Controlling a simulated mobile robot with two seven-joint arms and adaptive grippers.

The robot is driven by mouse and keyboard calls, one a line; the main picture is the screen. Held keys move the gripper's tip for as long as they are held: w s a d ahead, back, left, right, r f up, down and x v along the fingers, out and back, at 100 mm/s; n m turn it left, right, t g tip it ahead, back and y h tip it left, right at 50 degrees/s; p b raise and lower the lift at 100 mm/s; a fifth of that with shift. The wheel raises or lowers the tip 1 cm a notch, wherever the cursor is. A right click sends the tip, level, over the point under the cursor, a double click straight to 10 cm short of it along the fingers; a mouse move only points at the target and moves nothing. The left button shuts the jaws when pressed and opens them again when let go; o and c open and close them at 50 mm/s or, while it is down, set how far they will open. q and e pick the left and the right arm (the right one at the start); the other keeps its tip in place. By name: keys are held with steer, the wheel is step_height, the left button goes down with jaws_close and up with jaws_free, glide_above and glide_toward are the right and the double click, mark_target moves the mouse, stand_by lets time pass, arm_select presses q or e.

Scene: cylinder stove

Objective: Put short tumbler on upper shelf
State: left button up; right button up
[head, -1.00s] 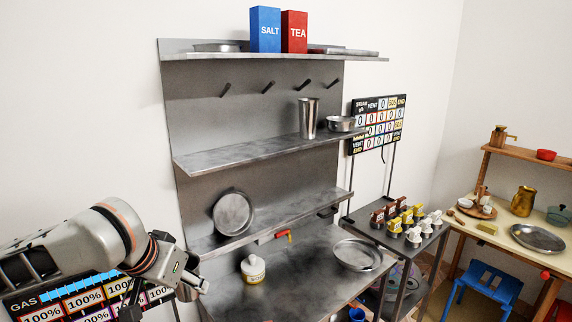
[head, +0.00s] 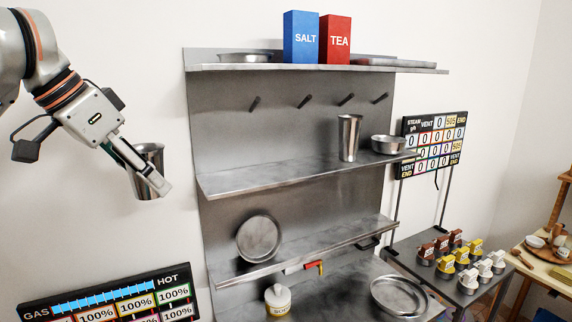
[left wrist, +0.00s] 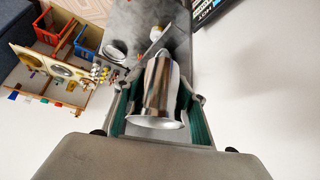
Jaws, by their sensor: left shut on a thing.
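My left gripper (head: 148,176) is shut on a short metal tumbler (head: 150,158) at the left of the head view, in the air left of the shelf unit. The fingers partly hide the tumbler, which looks roughly upright. In the left wrist view the tumbler (left wrist: 157,88) sits between the two green-lined fingers, its wide end toward the camera. The top shelf (head: 300,68) holds a blue SALT box (head: 301,37) and a red TEA box (head: 335,40). The middle shelf (head: 270,172) has a tall metal cup (head: 349,137) and a small pan (head: 388,145) at its right. My right gripper is not in view.
Hooks (head: 304,101) stick out below the top shelf. The left and centre of the middle shelf are clear. A round plate (head: 258,238) leans on the lower shelf (head: 300,254). A GAS panel (head: 110,300) stands at the lower left.

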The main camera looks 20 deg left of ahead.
arm_select(q)
steer(key=w+d, duration=0.1)
steer(key=w, duration=0.4)
steer(key=w+d, duration=0.2)
steer(key=w, duration=0.4)
steer(key=w+d, duration=0.2)
steer(key=w, duration=0.4)
steer(key=shift+d, duration=0.15)
steer(key=shift+w+f, duration=0.1)
steer(key=shift+f, duration=1.7)
steer(key=shift+f, duration=0.1)
steer(key=o, duration=1.1)
